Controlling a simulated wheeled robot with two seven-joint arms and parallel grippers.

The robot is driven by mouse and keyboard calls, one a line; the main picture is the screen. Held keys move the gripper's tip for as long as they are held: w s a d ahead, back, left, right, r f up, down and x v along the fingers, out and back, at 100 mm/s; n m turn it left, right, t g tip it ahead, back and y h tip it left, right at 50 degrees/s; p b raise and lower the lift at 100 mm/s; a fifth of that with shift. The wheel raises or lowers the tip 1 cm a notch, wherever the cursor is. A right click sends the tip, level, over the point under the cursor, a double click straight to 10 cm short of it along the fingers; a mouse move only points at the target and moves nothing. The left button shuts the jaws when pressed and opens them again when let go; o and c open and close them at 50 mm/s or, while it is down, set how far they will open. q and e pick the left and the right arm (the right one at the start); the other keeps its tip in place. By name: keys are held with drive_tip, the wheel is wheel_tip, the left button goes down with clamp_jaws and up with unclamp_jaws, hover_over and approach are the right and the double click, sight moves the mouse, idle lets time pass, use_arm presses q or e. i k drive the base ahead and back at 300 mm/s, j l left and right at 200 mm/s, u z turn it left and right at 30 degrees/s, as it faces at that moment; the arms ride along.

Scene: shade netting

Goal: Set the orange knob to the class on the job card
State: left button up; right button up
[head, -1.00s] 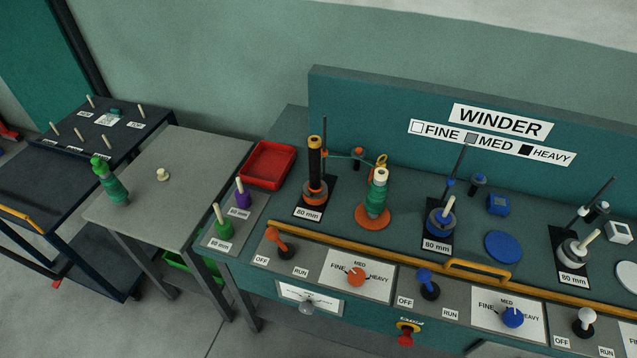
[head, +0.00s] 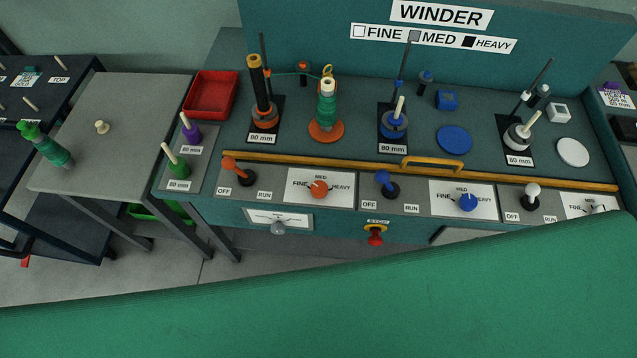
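The orange knob (head: 319,189) sits on a white plate (head: 338,194) marked FINE, MED and HEAVY on the front panel of the winder. Its pointer is too small to read surely. A card (head: 22,77) with small unreadable print lies on the dark cart at the far left. Another card (head: 612,95) at the right edge seems to read HEAVY, with smaller unclear lines. I cannot tell which is the job card. Neither of my grippers is in view.
An orange lever (head: 235,172) stands left of the knob, between OFF and RUN labels. A yellow rail (head: 330,164) runs above the knobs. A blue knob (head: 468,202) is to the right. A large green shape close to the camera hides the foreground; I cannot tell what it is.

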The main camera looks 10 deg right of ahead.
sight(320, 188)
drive_tip(key=l+z, duration=0.75)
drive_tip(key=l, duration=0.15)
drive_tip(key=i+l+z, duration=0.1)
drive_tip(key=l+z, duration=0.3)
drive_tip(key=i+l+z, duration=0.15)
drive_tip(key=l+z, duration=0.2)
drive_tip(key=l, duration=0.1)
